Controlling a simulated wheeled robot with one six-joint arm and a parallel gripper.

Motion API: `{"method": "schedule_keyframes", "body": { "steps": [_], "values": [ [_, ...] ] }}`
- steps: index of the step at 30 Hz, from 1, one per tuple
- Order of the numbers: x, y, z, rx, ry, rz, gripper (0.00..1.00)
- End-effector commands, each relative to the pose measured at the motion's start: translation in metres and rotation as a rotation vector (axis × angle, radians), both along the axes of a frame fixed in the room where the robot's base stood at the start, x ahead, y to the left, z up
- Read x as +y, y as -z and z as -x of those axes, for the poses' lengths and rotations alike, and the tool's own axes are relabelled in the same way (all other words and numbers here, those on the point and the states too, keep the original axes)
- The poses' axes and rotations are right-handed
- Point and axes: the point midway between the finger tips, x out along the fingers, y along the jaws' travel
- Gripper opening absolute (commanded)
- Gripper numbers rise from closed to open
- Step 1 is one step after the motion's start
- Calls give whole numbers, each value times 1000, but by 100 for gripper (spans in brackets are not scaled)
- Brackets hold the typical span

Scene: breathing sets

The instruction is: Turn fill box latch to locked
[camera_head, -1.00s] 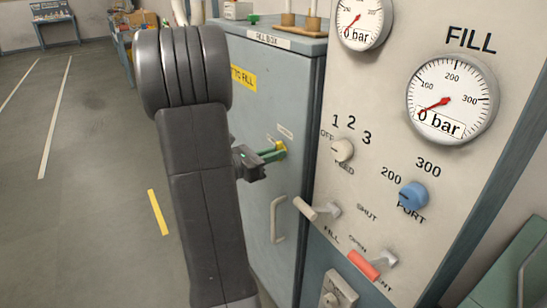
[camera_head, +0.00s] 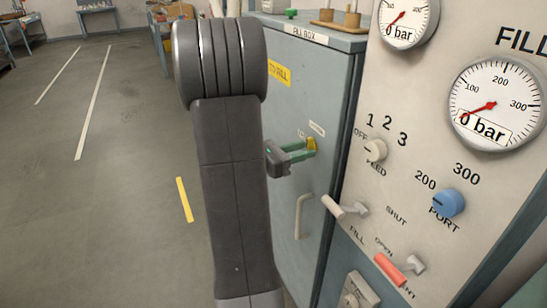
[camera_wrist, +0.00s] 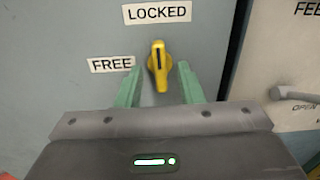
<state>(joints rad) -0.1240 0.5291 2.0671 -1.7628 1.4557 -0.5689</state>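The fill box latch is a small yellow knob (camera_wrist: 158,66) on the grey-blue fill box door (camera_head: 305,95). In the wrist view it stands upright, its dark line vertical below the LOCKED label (camera_wrist: 157,12). The FREE label (camera_wrist: 111,64) is to its left. My gripper (camera_wrist: 158,73) has its green fingers on either side of the knob, with a gap visible on each side. In the head view the gripper (camera_head: 299,150) reaches the yellow latch (camera_head: 312,144) from the left; my arm covers part of the door.
To the right is a panel with gauges (camera_head: 497,104), a cream feed knob (camera_head: 375,150), a blue port knob (camera_head: 448,202), a cream lever (camera_head: 338,207) and a red lever (camera_head: 391,269). A door handle (camera_head: 301,215) sits below the latch. Open floor lies to the left.

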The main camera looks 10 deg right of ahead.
Motion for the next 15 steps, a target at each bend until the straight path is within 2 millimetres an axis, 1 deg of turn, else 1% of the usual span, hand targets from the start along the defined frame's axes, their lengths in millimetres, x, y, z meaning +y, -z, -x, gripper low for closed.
{"method": "schedule_keyframes", "body": {
  "steps": [1, 15],
  "values": [
    [8, 0, 1, 0, -5, 0, 34],
    [76, 0, 27, 0, -6, 0, 34]
  ]
}}
